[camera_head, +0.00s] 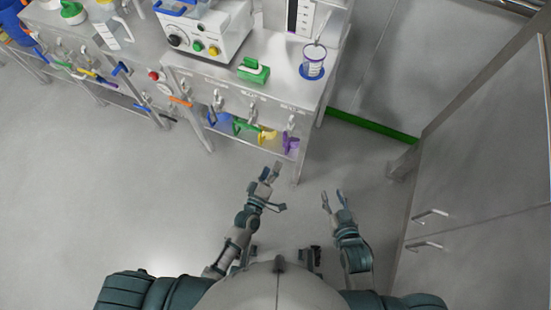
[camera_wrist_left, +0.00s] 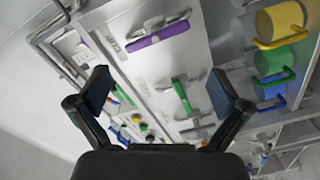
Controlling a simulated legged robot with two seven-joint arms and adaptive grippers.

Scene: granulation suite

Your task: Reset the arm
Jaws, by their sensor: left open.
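My left gripper (camera_head: 271,169) reaches forward over the floor, beside the front of the steel bench (camera_head: 230,88). Its two fingers stand wide apart in the left wrist view (camera_wrist_left: 162,92), with nothing between them. My right gripper (camera_head: 332,197) is to the right, over clear floor, its fingers spread apart and empty. Neither gripper is seen touching the bench. In the left wrist view, a purple handle (camera_wrist_left: 158,34) and a green handle (camera_wrist_left: 181,97) show beyond the fingers.
A grey cabinet (camera_head: 480,180) stands at right. The floor at left is free.

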